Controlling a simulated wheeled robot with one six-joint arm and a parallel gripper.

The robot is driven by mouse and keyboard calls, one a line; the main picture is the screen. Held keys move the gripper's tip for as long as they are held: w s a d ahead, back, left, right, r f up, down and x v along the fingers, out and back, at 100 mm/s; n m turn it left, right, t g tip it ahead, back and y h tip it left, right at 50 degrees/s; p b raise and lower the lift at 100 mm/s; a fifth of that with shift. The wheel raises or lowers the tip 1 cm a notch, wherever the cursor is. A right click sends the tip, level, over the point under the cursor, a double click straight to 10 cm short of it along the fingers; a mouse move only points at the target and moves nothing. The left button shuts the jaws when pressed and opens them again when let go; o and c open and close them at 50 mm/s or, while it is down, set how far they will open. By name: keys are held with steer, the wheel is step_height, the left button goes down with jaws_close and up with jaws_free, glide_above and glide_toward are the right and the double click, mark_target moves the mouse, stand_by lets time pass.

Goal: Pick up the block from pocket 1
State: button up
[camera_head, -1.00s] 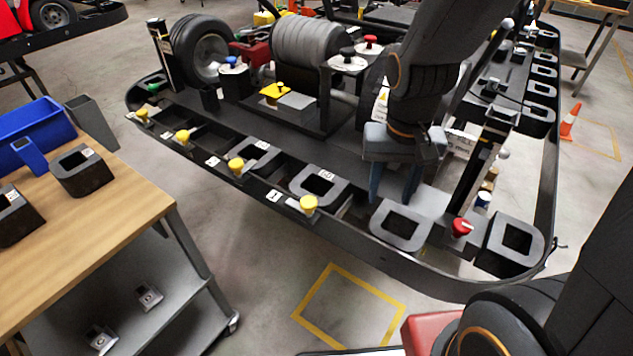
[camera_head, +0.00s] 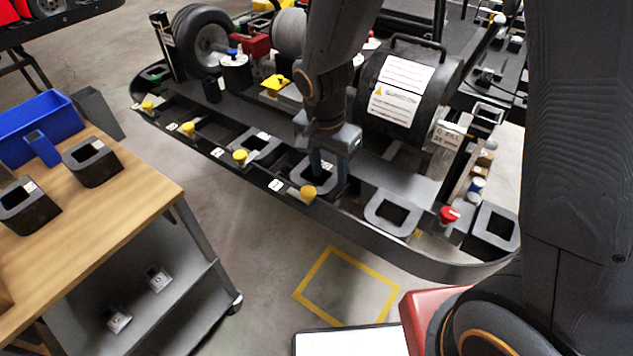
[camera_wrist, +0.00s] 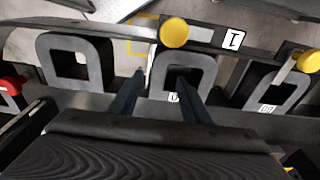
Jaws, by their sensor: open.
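A grey block (camera_head: 297,174) with a square hole sits in the kart's side rail, behind a yellow knob (camera_head: 308,193) and near a label marked 1 (camera_head: 276,185). The block also shows in the wrist view (camera_wrist: 208,72), with the label 1 (camera_wrist: 233,41) at its upper right. My gripper (camera_head: 329,178) is open and pointing down at this block. In the wrist view my gripper (camera_wrist: 160,80) has one finger over the square hole and the other outside the block's left side, with the side wall between them. I cannot tell whether the fingers touch it.
Similar grey blocks stand to either side, one at the right (camera_head: 392,213) and one at the left (camera_head: 262,147). A red knob (camera_head: 449,214) is further right. A wooden table (camera_head: 110,220) with dark blocks and a blue bin (camera_head: 35,128) stands left.

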mark_target(331, 182)
steer(key=shift+w+d+f+p, duration=0.2)
steer(key=shift+f+p, duration=0.1)
steer(key=shift+f, duration=0.85)
steer(key=shift+w+d+f+p, duration=0.15)
steer(key=shift+f+p, duration=0.1)
steer(key=shift+f, duration=0.9)
steer(key=shift+s, duration=0.1)
steer(key=shift+c, duration=0.3)
jaws_close()
